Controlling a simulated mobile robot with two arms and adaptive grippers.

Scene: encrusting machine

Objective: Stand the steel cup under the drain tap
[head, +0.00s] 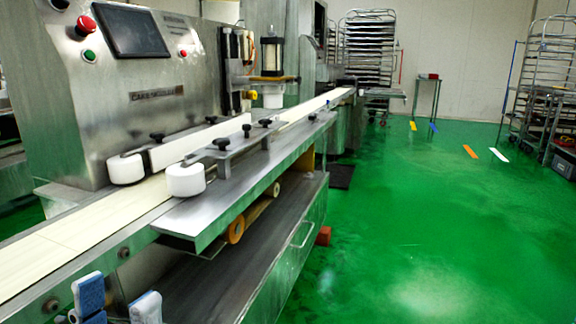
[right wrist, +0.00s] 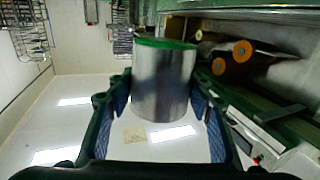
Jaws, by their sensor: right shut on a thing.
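The steel cup (right wrist: 164,85) shows in the right wrist view, a plain shiny cylinder with a green-looking end at the top of the picture. My right gripper (right wrist: 162,94) is shut on it, with a blue-padded finger on either side. Neither the cup nor the right gripper shows in the head view. My left gripper (head: 117,300) is at the bottom left of the head view, its two fingertips apart with nothing seen between them, in front of the machine's near side. I cannot make out the drain tap in either view.
The steel encrusting machine (head: 150,90) with its pale conveyor belt (head: 75,232) fills the left. A steel side shelf (head: 240,190) juts out above a lower cabinet (head: 270,270). Rack trolleys (head: 368,50) stand at the back.

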